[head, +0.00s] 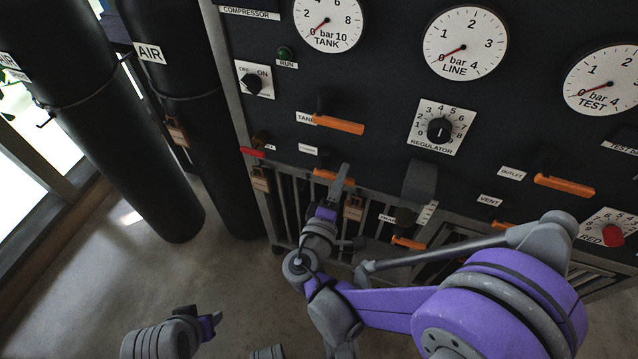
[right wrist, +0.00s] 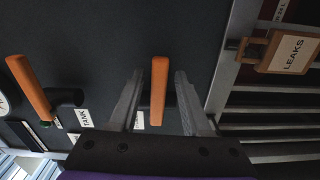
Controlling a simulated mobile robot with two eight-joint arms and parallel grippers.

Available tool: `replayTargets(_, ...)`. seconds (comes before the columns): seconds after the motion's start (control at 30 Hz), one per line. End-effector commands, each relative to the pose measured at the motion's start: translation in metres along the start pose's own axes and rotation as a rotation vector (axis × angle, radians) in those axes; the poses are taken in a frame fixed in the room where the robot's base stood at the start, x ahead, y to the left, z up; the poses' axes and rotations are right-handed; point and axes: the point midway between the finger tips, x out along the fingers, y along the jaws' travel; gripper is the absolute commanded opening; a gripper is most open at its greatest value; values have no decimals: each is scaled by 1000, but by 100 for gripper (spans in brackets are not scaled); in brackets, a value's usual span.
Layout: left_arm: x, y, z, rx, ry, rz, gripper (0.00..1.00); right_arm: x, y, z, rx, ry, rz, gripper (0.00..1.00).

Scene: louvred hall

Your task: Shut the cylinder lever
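An orange lever handle (head: 325,175) sits on the dark panel below the TANK lever. A small label (head: 308,150) above it is too small to read, so I cannot confirm it is the cylinder lever. My right gripper (head: 340,180) is at this handle. In the right wrist view the handle (right wrist: 158,90) stands between the two grey fingers (right wrist: 157,100), with a narrow gap on each side. The right gripper is open around it, not visibly touching. What seems to be my left gripper (head: 208,324) is low in the head view, away from the panel; its fingers are unclear.
The orange TANK lever (head: 338,124) is just above; it also shows in the right wrist view (right wrist: 28,90). A red handle (head: 252,152) is to the left. A LEAKS tag (right wrist: 290,50) hangs by the grille. Black air cylinders (head: 150,90) stand left. Floor beneath them is clear.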

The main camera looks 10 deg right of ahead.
Motion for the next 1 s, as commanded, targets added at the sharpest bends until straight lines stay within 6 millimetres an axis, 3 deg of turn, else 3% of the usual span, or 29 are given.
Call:
replayTargets(0.37, 0, 0, 0, 0, 0, 0, 50, -3, 0, 0, 3, 0, -1, 58)
replayTargets(0.8, 2, 0, 0, 0, -1, 0, 50, -54, -1, -1, 3, 2, -2, 58)
replayTargets(1.0, 2, 0, 0, 0, -1, 0, 50, -69, 0, -1, 4, 1, -2, 58)
